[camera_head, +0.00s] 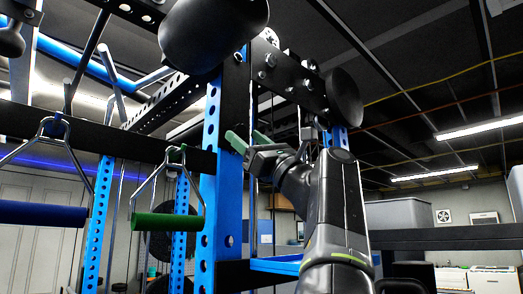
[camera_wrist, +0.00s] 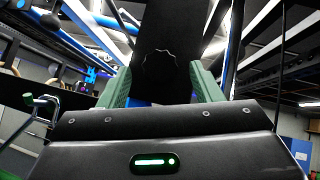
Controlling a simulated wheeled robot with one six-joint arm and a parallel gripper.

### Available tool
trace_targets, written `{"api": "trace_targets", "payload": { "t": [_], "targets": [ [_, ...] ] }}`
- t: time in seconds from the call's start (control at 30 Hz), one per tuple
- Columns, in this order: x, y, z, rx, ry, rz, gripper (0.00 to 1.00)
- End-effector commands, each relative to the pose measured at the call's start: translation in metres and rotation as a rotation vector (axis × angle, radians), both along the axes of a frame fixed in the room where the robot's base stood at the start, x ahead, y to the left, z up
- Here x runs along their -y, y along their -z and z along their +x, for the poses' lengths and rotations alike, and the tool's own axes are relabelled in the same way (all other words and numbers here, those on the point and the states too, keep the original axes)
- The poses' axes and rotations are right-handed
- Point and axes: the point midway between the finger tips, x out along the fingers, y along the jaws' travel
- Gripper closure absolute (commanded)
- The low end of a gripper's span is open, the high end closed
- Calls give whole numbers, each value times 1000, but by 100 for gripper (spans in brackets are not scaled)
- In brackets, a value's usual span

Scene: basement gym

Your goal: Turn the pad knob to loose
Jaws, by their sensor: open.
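My gripper (camera_head: 248,139) is open, with green fingertips raised in front of the blue and black upright (camera_head: 212,165) in the head view. In the wrist view my gripper (camera_wrist: 160,84) has one green finger at each side. A dark knob with a scalloped edge (camera_wrist: 163,63) shows faintly between them, black against a black plate (camera_wrist: 172,28). The fingers stand apart from its outline in the picture; I cannot tell how far away it is. Its pointer or setting cannot be read. I cannot make out this knob in the head view.
Black round pads (camera_head: 213,35) and (camera_head: 343,98) stick out above my gripper. A green-grip handle (camera_head: 167,221) and a blue-grip handle (camera_head: 42,214) hang at the left. A dark horizontal beam (camera_head: 445,239) crosses at the right.

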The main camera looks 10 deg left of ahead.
Motion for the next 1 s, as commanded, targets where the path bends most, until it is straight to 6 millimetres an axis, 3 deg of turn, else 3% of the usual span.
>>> {"api": "trace_targets", "payload": {
  "t": [0.43,0.67,1.0],
  "targets": [
    [-6,-5,3,0,1,1,41],
    [-6,-5,3,0,0,0,86],
    [-5,-6,4,33,2,-27,86]
  ]
}}
